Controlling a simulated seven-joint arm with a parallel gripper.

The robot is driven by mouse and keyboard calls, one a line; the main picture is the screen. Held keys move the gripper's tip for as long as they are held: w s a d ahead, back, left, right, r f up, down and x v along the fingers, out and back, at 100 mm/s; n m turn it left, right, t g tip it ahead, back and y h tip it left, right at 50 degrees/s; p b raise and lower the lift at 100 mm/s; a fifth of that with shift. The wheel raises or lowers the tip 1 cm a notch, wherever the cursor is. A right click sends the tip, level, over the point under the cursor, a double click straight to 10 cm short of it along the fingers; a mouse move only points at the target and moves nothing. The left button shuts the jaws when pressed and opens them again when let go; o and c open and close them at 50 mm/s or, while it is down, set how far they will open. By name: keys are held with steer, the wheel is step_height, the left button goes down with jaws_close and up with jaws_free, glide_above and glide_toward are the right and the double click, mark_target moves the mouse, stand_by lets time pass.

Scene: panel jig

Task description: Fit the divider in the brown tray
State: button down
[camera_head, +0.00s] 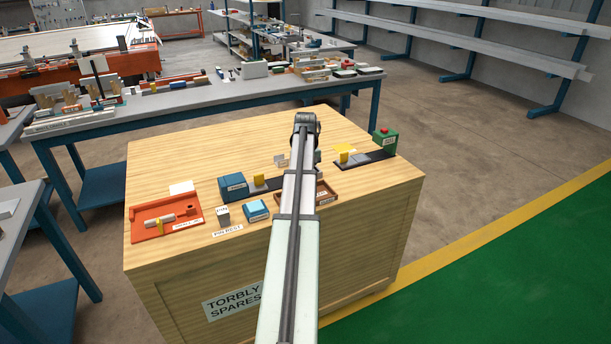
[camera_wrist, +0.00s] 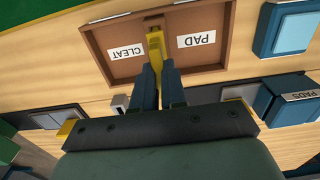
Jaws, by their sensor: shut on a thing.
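The brown tray (camera_wrist: 112,28) lies on the wooden crate top, seen from above in the wrist view, with CLEAT and PAD labels on its floor. In the head view my arm hides much of the tray (camera_head: 331,198). My gripper (camera_wrist: 161,78) is shut on a narrow yellow piece, which I take to be the divider (camera_wrist: 155,45). It shows over the middle of the tray, between the two labels. I cannot tell whether its lower edge touches the tray floor. In the head view the arm hides gripper and divider.
Left of my arm stand a blue block (camera_head: 233,187), a smaller blue box (camera_head: 256,210) and a red tray (camera_head: 150,222). A green box with a red button (camera_head: 384,141) stands at the back right. The crate's front right top is clear.

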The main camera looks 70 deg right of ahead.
steer(key=shift+f, duration=0.95)
steer(key=c, duration=1.1)
jaws_free()
step_height(320, 180, up, 14)
steer(key=shift+f, duration=0.1)
stand_by(0.3)
